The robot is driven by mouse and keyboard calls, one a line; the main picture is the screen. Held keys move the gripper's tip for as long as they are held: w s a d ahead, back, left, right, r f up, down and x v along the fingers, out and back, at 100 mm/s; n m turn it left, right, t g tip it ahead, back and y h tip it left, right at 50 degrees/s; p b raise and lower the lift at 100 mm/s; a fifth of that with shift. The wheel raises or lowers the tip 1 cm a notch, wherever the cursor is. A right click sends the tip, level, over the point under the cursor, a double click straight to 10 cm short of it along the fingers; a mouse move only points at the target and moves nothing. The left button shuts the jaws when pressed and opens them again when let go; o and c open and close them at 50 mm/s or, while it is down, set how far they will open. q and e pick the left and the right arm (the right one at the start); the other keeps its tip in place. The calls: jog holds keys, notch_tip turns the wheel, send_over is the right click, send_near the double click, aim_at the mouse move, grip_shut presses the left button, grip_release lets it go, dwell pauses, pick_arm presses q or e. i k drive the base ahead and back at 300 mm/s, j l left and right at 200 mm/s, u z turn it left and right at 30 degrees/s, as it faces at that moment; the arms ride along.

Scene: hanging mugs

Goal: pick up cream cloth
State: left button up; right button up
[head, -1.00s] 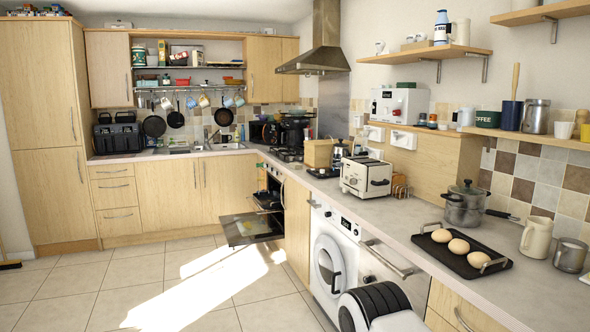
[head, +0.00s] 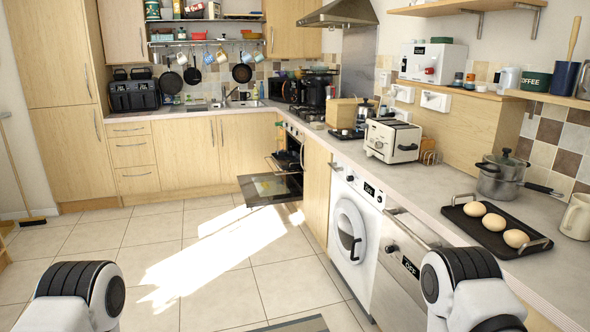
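I cannot make out a cream cloth anywhere in the head view. A small yellow-green patch shows on the lowered oven door (head: 270,190), but I cannot tell what it is. Parts of my two arms show at the bottom left and bottom right. Neither gripper is in view.
The tiled floor (head: 110,232) is open ahead. The oven door juts out at knee height. A washing machine (head: 345,240) stands under the right counter (head: 440,185), which holds a toaster (head: 391,141), a pot (head: 502,177) and a black tray (head: 470,228). A broom (head: 31,221) leans at left.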

aim_at(317, 126)
jog(key=i, duration=3.3)
